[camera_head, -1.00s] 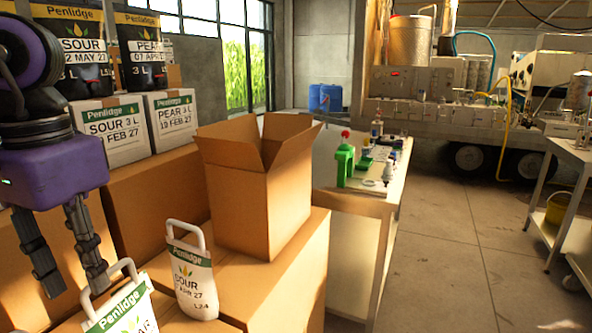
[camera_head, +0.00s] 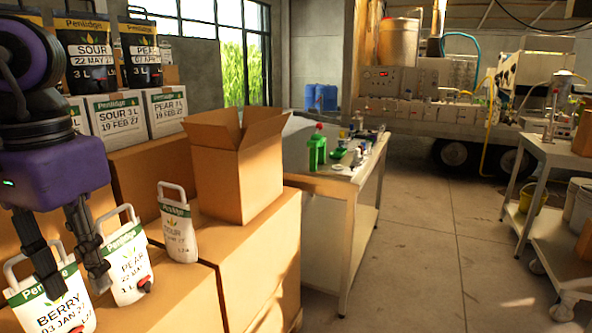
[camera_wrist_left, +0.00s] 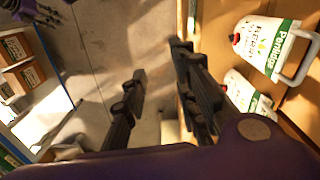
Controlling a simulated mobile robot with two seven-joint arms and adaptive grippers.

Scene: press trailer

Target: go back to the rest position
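My left gripper (camera_head: 77,290) hangs pointing down at the left of the head view. Its two dark fingers are apart, with nothing between them in the left wrist view (camera_wrist_left: 158,62). In the head view it overlaps the white Berry pouch (camera_head: 50,305) and comes close to the Pear pouch (camera_head: 125,268); the wrist view shows pouches (camera_wrist_left: 265,45) off to the side, clear of the fingers. My right gripper (camera_wrist_left: 30,12) seems to show partly at the wrist view's top left corner, too small to read its state. It is not in the head view.
The Sour pouch (camera_head: 178,232) stands on cardboard boxes (camera_head: 245,250) beside an open carton (camera_head: 235,180). A bench (camera_head: 330,188) with bottles stands beyond. A trolley (camera_head: 555,150) is at the right. The concrete floor (camera_head: 430,250) between bench and trolley is clear.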

